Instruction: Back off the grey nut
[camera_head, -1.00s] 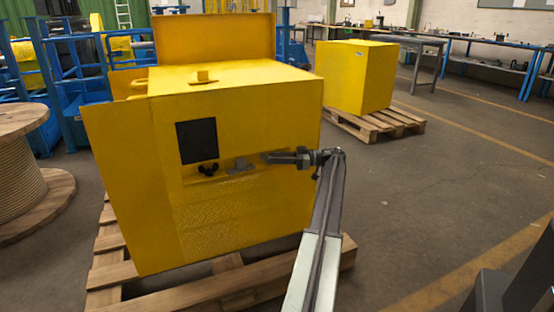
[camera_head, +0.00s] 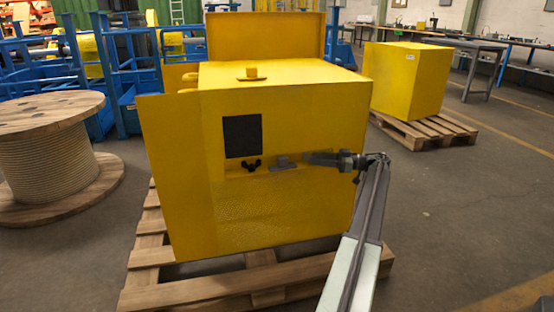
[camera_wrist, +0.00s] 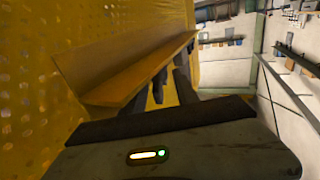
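The grey nut (camera_head: 282,161) is a small grey block shape on the front face of the yellow box (camera_head: 280,210), right of a black wing-shaped knob (camera_head: 252,164). My gripper (camera_head: 308,158) points left at the nut from its right side. A small gap seems to lie between them. In the wrist view my gripper (camera_wrist: 160,92) has its two dark fingers apart, with yellow showing between them. A dark shape (camera_wrist: 159,84) shows between and beyond the fingers; I cannot tell which part it is.
A yellow ledge (camera_wrist: 125,65) runs close along the fingers in the wrist view. The box stands on a wooden pallet (camera_head: 220,288). A cable spool (camera_head: 50,160) stands at left, a second yellow box (camera_head: 410,80) at back right.

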